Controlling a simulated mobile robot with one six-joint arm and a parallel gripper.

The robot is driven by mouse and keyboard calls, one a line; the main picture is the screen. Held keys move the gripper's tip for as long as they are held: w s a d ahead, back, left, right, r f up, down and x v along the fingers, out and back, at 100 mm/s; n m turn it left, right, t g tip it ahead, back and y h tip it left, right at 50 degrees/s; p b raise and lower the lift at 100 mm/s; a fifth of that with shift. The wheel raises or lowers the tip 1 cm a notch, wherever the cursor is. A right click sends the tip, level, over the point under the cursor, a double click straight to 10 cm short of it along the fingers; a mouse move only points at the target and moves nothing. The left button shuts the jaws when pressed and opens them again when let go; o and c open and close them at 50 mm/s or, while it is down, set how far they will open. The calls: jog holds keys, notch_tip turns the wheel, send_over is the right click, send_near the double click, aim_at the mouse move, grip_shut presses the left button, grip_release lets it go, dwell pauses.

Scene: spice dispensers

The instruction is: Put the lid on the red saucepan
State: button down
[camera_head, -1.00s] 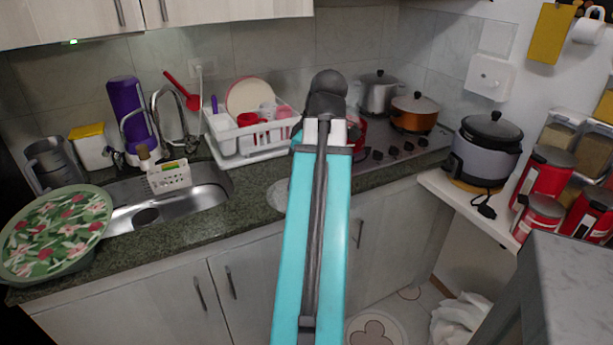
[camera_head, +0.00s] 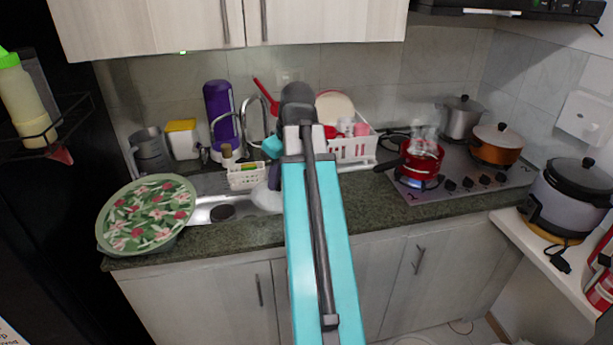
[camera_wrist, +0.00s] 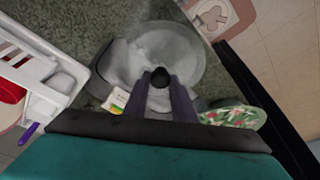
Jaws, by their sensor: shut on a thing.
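The red saucepan (camera_head: 424,165) stands on a lit burner of the stove at right in the head view, its dark handle pointing left. Pale steam or glass shows above it, and I cannot tell which. The clear, round lid (camera_head: 266,201) is in front of the sink area, left of my arm. In the wrist view the lid (camera_wrist: 188,52) spreads beyond my fingers, with its black knob (camera_wrist: 160,76) between the fingertips. My gripper (camera_wrist: 161,85) is shut on this knob. In the head view my arm partly hides the gripper (camera_head: 273,180).
A white dish rack (camera_head: 352,150) stands between sink and stove. A white basket (camera_head: 246,176) and faucet (camera_head: 243,125) are near the lid. A floral-covered bowl (camera_head: 148,215) sits at left. An orange pot (camera_head: 496,145) and a steel pot (camera_head: 460,118) occupy the stove.

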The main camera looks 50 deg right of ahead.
jog(key=w+a+r+p, duration=0.1)
jog(key=w+a+p, duration=0.2)
jog(key=w+a, duration=0.3)
jog(key=w+a+r+p, duration=0.2)
jog(key=w+a, duration=0.5)
jog(key=a, duration=1)
jog(key=w+a+r+p, duration=0.1)
jog(key=w+a+p, duration=0.2)
jog(key=w+a, duration=0.4)
jog(key=a, duration=0.4)
jog(key=shift+a+r+p, duration=0.2)
jog(key=shift+a+p, duration=0.15)
jog(key=shift+a, duration=0.05)
jog(key=shift+s, duration=0.15)
